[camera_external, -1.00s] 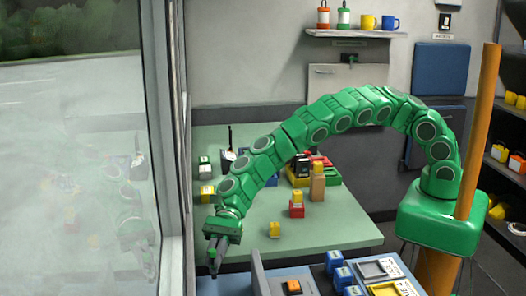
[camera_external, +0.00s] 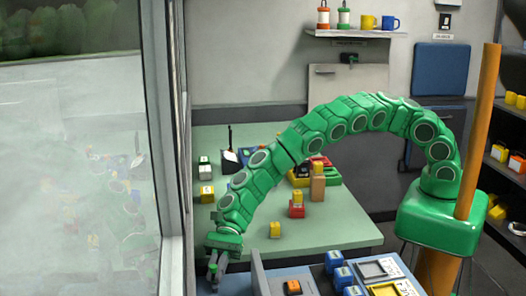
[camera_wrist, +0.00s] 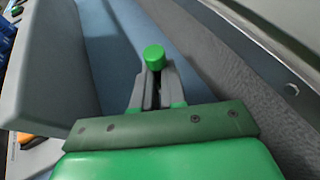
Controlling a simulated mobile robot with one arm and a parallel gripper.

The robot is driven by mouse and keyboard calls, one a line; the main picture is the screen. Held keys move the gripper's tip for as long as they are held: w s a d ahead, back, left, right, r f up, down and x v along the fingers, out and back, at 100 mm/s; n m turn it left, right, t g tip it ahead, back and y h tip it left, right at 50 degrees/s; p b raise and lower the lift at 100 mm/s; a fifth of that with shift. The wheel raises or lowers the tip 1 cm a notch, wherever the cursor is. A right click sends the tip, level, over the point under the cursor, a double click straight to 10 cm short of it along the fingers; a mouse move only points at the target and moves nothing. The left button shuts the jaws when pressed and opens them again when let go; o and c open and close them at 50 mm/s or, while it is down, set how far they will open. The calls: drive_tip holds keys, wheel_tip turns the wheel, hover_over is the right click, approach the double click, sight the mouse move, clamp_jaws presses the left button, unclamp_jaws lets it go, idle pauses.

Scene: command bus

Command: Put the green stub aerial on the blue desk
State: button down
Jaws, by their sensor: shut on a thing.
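The green stub aerial (camera_wrist: 154,58) shows in the wrist view as a round green cap between the fingertips of my gripper (camera_wrist: 153,88). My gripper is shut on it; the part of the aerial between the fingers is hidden. In the external view my gripper (camera_external: 215,272) points down at the left end of the blue desk (camera_external: 238,284), near the window side. The desk's blue surface (camera_wrist: 118,50) also shows under the fingers in the wrist view. I cannot tell whether the aerial touches the desk.
A grey upright panel (camera_external: 258,275) stands on the desk just right of my gripper; it fills the left of the wrist view (camera_wrist: 50,65). Beyond it are an orange-topped block (camera_external: 292,287) and several blue blocks (camera_external: 334,261). A green table (camera_external: 335,228) with small blocks lies behind.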

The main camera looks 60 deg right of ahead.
drive_tip(key=c, duration=1.2)
unclamp_jaws()
drive_tip(key=shift+f, duration=0.1)
drive_tip(key=shift+w+d+r, duration=0.1)
drive_tip(key=shift+d+r, duration=0.05)
drive_tip(key=shift+r, duration=0.05)
drive_tip(key=shift+v, duration=5.8)
